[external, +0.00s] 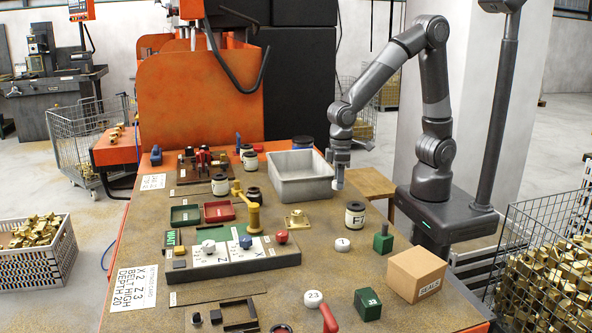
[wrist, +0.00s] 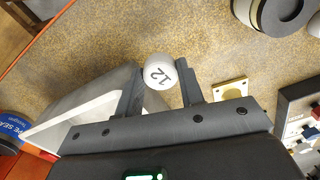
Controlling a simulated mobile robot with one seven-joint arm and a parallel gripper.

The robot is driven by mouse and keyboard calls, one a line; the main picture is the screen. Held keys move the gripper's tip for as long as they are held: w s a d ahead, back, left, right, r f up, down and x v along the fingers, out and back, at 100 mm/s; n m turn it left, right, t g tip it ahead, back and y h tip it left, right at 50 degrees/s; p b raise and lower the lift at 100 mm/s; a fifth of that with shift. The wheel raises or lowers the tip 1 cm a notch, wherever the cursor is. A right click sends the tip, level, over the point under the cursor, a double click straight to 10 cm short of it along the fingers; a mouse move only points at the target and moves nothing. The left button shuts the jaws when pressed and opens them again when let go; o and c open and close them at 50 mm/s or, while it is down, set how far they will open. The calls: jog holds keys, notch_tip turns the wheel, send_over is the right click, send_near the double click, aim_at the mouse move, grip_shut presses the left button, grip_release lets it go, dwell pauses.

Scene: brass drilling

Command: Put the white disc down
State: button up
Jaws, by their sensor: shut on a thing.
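My gripper (external: 339,172) is shut on a white disc marked 12 (wrist: 159,72), held between the two fingertips in the wrist view. In the external view the disc (external: 337,185) is a small pale shape under the gripper, partly hidden by the fingers. The gripper and disc are above the table (external: 325,222), just right of the grey bin (external: 303,190). The disc appears clear of the tabletop. Two other white discs lie on the table, one marked 1 (external: 342,244) and one marked 23 (external: 313,297).
A white-labelled canister (external: 355,216) stands in front of the gripper, with a brass plate (external: 297,220) to its left. A green block (external: 383,243), a SEALS carton (external: 417,274) and a control panel (external: 220,260) stand nearer the front. Bare tabletop shows between them.

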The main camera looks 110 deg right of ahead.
notch_tip(320, 180, up, 10)
jog(key=w+d+m, duration=0.1)
jog(key=w+d, duration=0.2)
jog(key=d, duration=0.7)
jog(key=w+d+m, duration=0.1)
jog(key=w+d, duration=0.1)
jog(key=d, duration=0.8)
jog(key=f, duration=1.1)
jog(key=shift+w+a+f, duration=0.1)
jog(key=shift+w+f, duration=0.05)
jog(key=shift+w, duration=0.05)
jog(key=shift+f, duration=2.1)
jog(key=shift+f, duration=0.15)
jog(key=o, duration=1)
